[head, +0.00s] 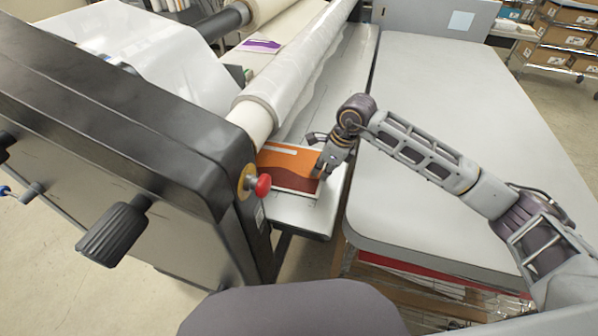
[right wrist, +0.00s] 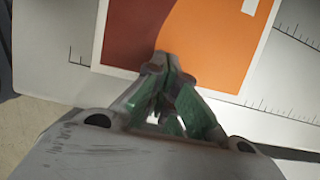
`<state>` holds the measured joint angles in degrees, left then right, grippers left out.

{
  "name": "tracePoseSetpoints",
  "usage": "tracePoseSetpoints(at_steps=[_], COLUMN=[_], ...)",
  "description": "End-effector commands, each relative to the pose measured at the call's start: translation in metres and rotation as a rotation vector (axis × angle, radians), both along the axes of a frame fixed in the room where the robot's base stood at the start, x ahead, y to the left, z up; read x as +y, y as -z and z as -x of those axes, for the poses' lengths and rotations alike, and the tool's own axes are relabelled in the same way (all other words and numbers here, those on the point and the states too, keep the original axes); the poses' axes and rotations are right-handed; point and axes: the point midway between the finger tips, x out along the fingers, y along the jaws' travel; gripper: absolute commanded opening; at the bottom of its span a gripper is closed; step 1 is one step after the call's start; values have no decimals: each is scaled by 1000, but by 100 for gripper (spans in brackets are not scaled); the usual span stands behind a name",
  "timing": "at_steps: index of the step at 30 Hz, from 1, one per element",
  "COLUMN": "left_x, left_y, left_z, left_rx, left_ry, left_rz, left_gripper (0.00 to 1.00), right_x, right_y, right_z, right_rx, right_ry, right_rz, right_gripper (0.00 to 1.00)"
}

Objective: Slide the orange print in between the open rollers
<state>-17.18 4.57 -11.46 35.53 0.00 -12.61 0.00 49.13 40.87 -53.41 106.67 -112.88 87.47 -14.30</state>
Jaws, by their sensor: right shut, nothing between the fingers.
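The orange print (head: 290,160) has a white border and a dark red lower part. It lies flat on the feed table (head: 312,214) of the laminator, at its near end. Its far left edge is close to the lower side of the film-wrapped roller (head: 290,85); I cannot tell whether it is under it. My right gripper (head: 321,172) is shut and empty at the print's right edge. In the right wrist view the closed fingertips (right wrist: 162,62) overlap the edge of the print (right wrist: 205,35). My left gripper is not in view.
The black end housing (head: 120,120) with a red stop button (head: 262,186) and black knob (head: 115,233) stands left of the print. A wide grey table (head: 450,90) is clear on the right. A purple print (head: 260,46) lies behind the roller.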

Motion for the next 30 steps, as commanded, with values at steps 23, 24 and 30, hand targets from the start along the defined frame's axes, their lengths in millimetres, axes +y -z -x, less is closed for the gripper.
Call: tracePoseSetpoints(at_steps=[23, 24, 30], left_x=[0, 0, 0], left_y=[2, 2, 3], left_z=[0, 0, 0], left_rx=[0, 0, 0], left_ry=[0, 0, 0], left_rz=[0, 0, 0], left_gripper=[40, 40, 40], right_x=[5, 6, 8], right_y=[3, 3, 3], right_z=[-1, -1, -2], right_rx=[4, 5, 4], right_ry=[-2, -1, -2], right_rz=[1, 1, 1], right_gripper=[0, 0, 0])
